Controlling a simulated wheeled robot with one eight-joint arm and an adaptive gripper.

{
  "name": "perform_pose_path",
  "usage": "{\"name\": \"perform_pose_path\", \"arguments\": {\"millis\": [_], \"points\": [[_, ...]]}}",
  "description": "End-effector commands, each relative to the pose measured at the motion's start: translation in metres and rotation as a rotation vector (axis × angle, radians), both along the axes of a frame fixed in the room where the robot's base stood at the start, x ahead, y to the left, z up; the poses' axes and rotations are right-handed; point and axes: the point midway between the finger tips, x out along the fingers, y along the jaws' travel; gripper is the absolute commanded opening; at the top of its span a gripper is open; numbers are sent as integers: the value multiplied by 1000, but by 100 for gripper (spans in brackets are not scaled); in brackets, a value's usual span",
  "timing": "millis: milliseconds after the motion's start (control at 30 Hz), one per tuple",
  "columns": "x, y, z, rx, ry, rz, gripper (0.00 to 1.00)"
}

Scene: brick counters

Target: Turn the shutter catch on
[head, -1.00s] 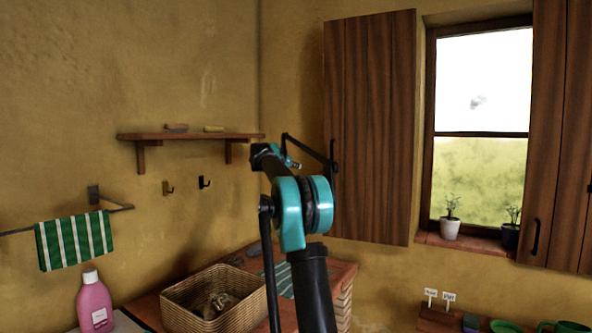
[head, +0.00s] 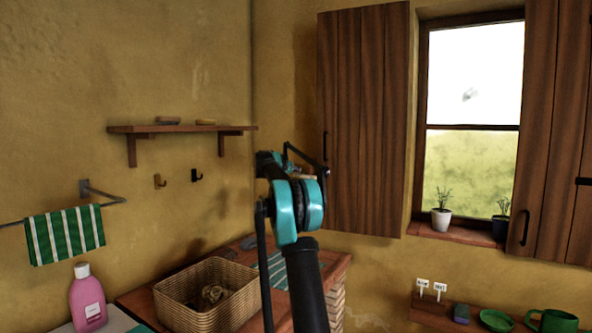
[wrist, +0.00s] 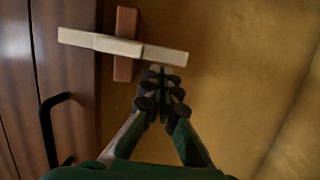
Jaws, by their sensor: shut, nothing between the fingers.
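The shutter catch shows in the wrist view as a pale wooden bar (wrist: 115,45) lying crosswise over a reddish-brown block (wrist: 125,72) on the ochre wall. The bar's left end overlaps the edge of the brown shutter (wrist: 65,90) in that picture; its right end is over the wall. My gripper (wrist: 160,75) is shut and empty, its dark fingertips at the bar's lower edge near the right end. I cannot tell whether they touch.
A black handle (wrist: 52,125) sticks out from the shutter beside my gripper. In the head view, a wall shelf (head: 180,128) with hooks below is to the left. A wicker basket (head: 205,295) stands on the brick counter. Bare wall lies right of my fingers in the wrist view.

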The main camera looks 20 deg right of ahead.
Motion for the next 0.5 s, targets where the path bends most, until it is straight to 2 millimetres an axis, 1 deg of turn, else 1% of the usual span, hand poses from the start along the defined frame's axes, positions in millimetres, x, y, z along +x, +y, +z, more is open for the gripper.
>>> {"name": "perform_pose_path", "arguments": {"millis": [133, 300, 500], "points": [[0, 0, -1, 0, 0, 0, 0], [2, 2, -13, 1, -1, -1, 0], [2, 2, -14, 4, 0, -2, 0]]}}
